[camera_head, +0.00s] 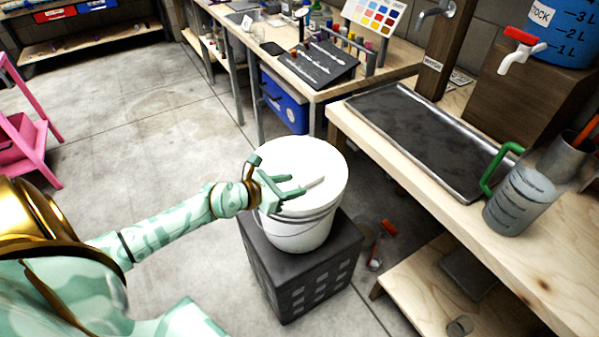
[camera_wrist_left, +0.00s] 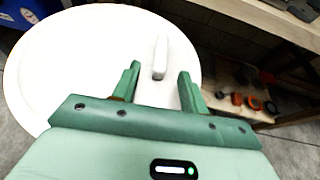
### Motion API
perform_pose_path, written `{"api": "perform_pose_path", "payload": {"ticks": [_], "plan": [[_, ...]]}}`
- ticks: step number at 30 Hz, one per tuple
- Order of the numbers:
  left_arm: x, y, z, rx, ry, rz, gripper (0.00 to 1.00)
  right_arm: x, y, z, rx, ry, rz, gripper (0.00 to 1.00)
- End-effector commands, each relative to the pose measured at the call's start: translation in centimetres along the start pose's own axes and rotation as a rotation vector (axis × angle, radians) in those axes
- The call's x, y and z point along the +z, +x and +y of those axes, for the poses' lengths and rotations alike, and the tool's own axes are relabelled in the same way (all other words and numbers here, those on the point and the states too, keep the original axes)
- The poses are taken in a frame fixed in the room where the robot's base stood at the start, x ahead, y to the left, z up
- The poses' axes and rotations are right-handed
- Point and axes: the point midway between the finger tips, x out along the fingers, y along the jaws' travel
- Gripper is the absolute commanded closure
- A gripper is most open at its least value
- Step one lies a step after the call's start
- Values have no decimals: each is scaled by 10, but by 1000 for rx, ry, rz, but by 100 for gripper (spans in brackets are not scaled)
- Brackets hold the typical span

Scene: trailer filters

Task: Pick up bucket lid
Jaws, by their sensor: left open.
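The white bucket lid (camera_head: 315,160) sits on top of a white bucket (camera_head: 300,232), which stands upright on a dark crate (camera_head: 300,275). The lid also shows in the left wrist view (camera_wrist_left: 80,60), with a raised bar handle (camera_wrist_left: 161,57) on it. My left gripper (camera_head: 303,186) is open over the lid. In the left wrist view its two green fingers (camera_wrist_left: 158,80) are spread, and the near end of the handle shows between them. I cannot tell whether the fingers touch the lid. My right gripper is not in view.
A wooden bench (camera_head: 370,150) with a dark metal tray (camera_head: 425,130) and a green-handled jug (camera_head: 518,198) stands close on the right. A table with a blue bin (camera_head: 285,103) is behind. An orange-handled tool (camera_head: 383,235) lies beside the crate.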

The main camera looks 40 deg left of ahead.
Motion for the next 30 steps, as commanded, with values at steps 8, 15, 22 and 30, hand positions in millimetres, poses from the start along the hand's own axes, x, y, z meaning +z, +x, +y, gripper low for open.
{"api": "perform_pose_path", "payload": {"ticks": [8, 15, 22, 30], "plan": [[-2, 41, 0, -1, -3, 1, 56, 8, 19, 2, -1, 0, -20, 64], [1, 53, 0, 0, -2, 0, 56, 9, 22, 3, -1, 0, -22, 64], [2, 52, 0, 0, -2, 0, 87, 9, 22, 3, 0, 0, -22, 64], [2, 52, 0, 0, -1, -2, 100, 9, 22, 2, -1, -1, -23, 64]]}}
